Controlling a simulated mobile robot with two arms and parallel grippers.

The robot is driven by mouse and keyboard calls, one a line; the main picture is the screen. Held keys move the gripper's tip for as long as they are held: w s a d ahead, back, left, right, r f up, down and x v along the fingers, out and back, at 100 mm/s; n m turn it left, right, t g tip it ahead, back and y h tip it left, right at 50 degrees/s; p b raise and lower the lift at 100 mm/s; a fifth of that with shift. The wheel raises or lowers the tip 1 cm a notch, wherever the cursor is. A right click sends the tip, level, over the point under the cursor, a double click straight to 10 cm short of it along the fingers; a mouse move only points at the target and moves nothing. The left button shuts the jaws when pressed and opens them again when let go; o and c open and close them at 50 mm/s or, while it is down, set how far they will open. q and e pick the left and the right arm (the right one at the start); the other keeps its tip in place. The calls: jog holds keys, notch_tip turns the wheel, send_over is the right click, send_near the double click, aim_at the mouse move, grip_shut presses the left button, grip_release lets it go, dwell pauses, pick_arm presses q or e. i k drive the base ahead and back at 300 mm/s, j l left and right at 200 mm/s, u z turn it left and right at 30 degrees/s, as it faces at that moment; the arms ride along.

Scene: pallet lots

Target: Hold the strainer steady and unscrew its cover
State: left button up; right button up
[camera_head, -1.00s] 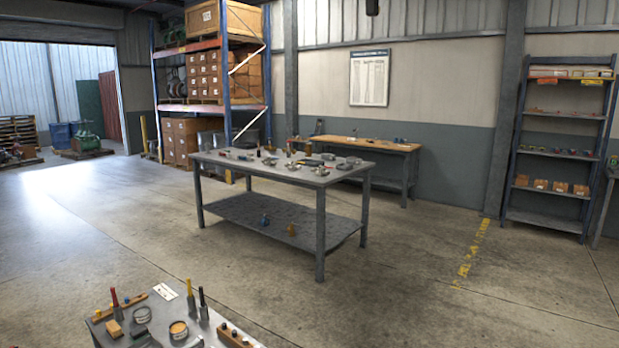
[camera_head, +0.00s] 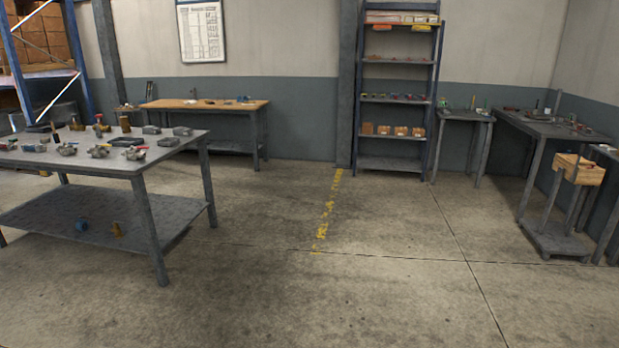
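I cannot pick out the strainer or its cover for certain. Several small grey metal fittings (camera_head: 99,152) stand on the grey metal table (camera_head: 120,166) at the left, and they are too small to tell apart. Neither of my grippers shows in the head view.
A wooden-topped bench (camera_head: 190,104) stands against the back wall. A blue shelf rack (camera_head: 400,160) stands right of it. A small grey table (camera_head: 462,116) and a longer workbench (camera_head: 540,128) are at the right, with a wooden box (camera_head: 578,170) on a stand. The middle floor is open.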

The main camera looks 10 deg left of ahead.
aim_at(126, 126)
jog(key=i+z, duration=0.2)
jog(key=i, duration=2.05)
